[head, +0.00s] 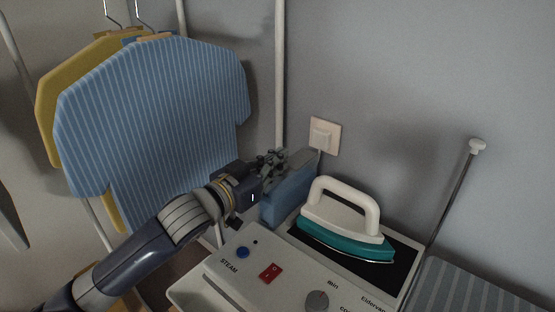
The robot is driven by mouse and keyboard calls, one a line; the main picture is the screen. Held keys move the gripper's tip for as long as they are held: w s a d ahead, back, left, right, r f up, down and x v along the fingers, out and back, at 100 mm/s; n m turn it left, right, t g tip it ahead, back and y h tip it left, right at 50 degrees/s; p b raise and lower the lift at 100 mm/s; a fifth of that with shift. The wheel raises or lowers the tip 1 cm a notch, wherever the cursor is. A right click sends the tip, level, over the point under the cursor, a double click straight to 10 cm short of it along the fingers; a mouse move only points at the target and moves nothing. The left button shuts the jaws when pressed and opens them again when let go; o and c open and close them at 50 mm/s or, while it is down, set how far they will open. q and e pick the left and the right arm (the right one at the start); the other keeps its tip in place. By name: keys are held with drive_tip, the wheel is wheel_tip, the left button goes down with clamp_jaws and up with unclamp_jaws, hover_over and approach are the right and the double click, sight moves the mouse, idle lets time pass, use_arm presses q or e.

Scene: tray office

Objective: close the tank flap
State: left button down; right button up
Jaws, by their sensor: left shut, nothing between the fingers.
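A blue water tank (290,194) stands at the back left of the steam station (217,268), behind the control panel. A grey flap (304,158) shows at the top of the tank; its exact angle is hard to tell. My left gripper (279,158) is shut and empty, at the upper left of the tank, right beside the flap. I cannot tell whether the fingertips touch the flap. The gripper hides part of the tank's upper left side. My right gripper is not in view.
A teal and white iron (345,243) rests on the station's dark plate. A wall socket (324,135) is behind the tank. A thin rod (450,205) rises at right beside a striped board (460,287).

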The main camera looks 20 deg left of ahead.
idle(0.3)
use_arm(q)
drive_tip(key=v, duration=0.7)
drive_tip(key=shift+s, duration=0.25)
drive_tip(key=shift+a, duration=0.15)
